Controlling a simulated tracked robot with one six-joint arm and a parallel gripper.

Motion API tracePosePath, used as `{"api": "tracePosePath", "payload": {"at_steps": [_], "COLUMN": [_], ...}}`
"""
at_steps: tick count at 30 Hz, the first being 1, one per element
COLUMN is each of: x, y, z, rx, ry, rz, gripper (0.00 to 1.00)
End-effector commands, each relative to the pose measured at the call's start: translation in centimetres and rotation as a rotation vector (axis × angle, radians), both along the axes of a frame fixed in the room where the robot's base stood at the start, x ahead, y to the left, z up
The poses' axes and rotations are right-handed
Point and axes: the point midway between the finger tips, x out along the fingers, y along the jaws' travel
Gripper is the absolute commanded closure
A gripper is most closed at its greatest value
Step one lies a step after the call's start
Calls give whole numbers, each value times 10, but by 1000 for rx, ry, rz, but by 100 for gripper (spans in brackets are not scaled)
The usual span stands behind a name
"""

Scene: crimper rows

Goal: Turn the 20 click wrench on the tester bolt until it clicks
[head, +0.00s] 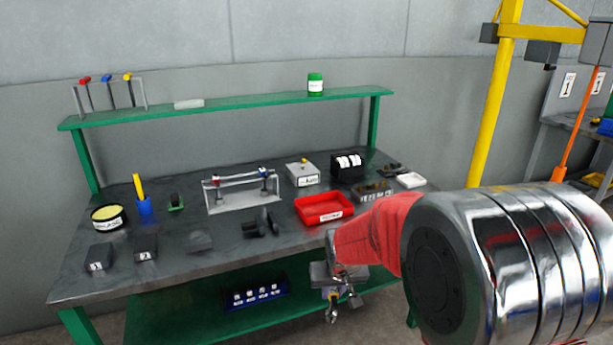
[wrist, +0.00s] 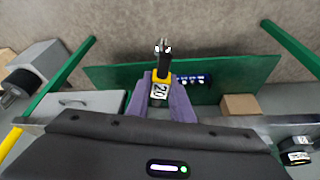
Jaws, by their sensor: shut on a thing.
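My gripper (head: 333,292) is in front of the bench's front edge, against the lower green shelf in the head view. In the wrist view my gripper (wrist: 163,84) is shut on the 20 click wrench (wrist: 160,88), which has a yellow and black body, a white "20" label and a metal end pointing away from me. In the head view the wrench (head: 332,309) is small and partly hidden by my gripper. A grey-white box (head: 302,175) with a label and a yellow spot on top stands at the back of the bench. I cannot make out the tester bolt.
The dark bench top (head: 110,262) holds a red tray (head: 325,208), a grey rack (head: 240,198), a black device (head: 348,166) and several small blocks. A blue labelled holder (head: 256,294) sits on the lower shelf. A yellow post (head: 490,120) stands at right.

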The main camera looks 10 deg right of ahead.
Motion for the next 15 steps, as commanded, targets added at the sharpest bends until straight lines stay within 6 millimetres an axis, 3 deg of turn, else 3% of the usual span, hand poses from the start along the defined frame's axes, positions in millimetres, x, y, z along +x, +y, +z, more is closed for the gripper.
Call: {"api": "tracePosePath", "payload": {"at_steps": [5,15], "x": [-2,-24], "y": [-2,-13], "z": [-14,-107], "rx": [-1,-3], "ry": [2,5], "rz": [-1,-2], "gripper": [100,100]}}
